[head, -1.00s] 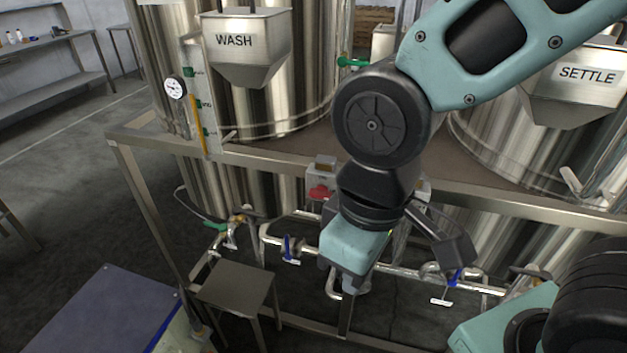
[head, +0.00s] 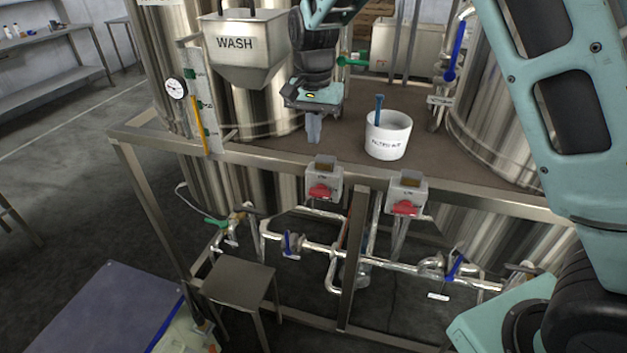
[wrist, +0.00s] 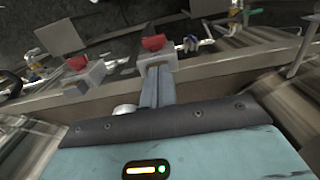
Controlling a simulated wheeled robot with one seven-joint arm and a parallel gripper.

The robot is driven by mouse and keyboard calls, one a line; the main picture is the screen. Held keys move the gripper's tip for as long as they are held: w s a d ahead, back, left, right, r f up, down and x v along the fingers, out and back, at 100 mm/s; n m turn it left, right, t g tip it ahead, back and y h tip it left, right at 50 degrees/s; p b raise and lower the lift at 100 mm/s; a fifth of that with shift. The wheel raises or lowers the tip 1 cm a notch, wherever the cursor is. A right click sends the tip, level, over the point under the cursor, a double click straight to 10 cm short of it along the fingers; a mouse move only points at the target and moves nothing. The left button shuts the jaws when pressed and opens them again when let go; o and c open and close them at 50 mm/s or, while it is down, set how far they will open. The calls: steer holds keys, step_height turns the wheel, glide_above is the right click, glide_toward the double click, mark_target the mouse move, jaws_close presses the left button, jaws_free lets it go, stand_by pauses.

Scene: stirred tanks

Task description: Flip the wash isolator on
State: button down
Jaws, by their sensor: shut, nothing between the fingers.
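Two grey isolator boxes with red handles are fixed to the front rail of the tank stand. The left isolator (head: 323,181) is on the WASH tank side; the right isolator (head: 407,194) is beside it. Their small labels are too small to read, so which is the wash isolator cannot be confirmed. My gripper (head: 314,139) is shut and empty, pointing down behind and just above the left isolator, apart from its handle. In the wrist view the shut fingers (wrist: 157,77) point toward the left isolator (wrist: 155,54), with the right isolator (wrist: 83,72) to its left.
The WASH tank with its hopper (head: 247,45) stands behind and left of my gripper. A white pot (head: 387,136) with a blue-handled tool stands on the deck to the right. Pipes with a blue-handled valve (head: 289,244) run below the isolators, and a small stool (head: 237,284) stands in front.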

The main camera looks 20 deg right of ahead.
mark_target(313, 190)
steer(key=shift+f, duration=0.1)
step_height(313, 190, down, 14)
steer(key=p, duration=0.4)
steer(key=shift+p, duration=0.4)
